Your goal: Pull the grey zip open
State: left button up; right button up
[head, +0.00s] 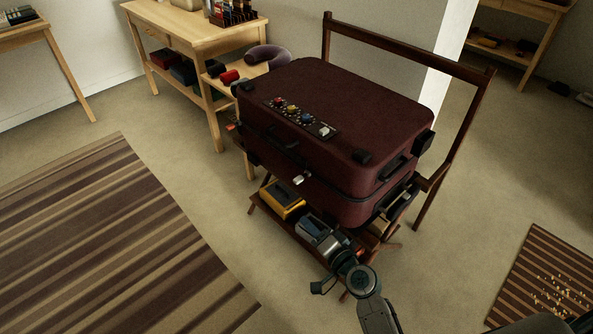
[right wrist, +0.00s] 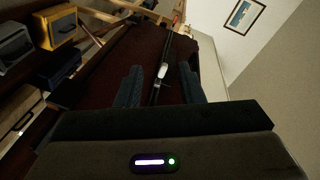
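A dark red suitcase (head: 335,120) lies flat on a wooden folding rack. The grey zip pull (head: 300,179) hangs at the seam on its near side, and it also shows in the right wrist view (right wrist: 162,70). A dark zip line runs along the seam there. My right gripper (head: 322,236) is low in front of the suitcase's near side. In the right wrist view its two fingers are apart (right wrist: 160,84), with the zip pull ahead between them; contact is not visible. My left gripper is not in view.
The wooden rack (head: 450,176) has a tall back bar behind the suitcase. Below the suitcase sit a yellow box (head: 283,198) and grey boxes, close to my right gripper. A wooden table (head: 190,28) stands behind left. A striped rug (head: 110,240) lies on open floor at left.

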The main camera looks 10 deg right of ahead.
aim_at(300, 182)
jog(key=w+m+h, duration=0.1)
jog(key=w+m, duration=0.1)
jog(key=w, duration=0.2)
jog(key=w+m+t+h, duration=0.1)
jog(key=w+m, duration=0.2)
jog(key=w, duration=0.2)
jog(key=w+d+r+m+t+h, duration=0.1)
jog(key=w+m, duration=0.1)
jog(key=w, duration=0.3)
jog(key=shift+m+h+p, duration=0.3)
jog(key=shift+h+p, duration=0.05)
jog(key=shift+h, duration=0.05)
jog(key=w, duration=0.3)
jog(key=shift+w+a, duration=0.25)
jog(key=shift+a, duration=0.05)
jog(key=shift+w, duration=0.4)
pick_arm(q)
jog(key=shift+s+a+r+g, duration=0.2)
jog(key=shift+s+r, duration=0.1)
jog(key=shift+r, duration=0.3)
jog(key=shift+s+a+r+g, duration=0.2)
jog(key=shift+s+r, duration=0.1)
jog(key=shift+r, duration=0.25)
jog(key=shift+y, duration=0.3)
pick_arm(e)
grip_shut()
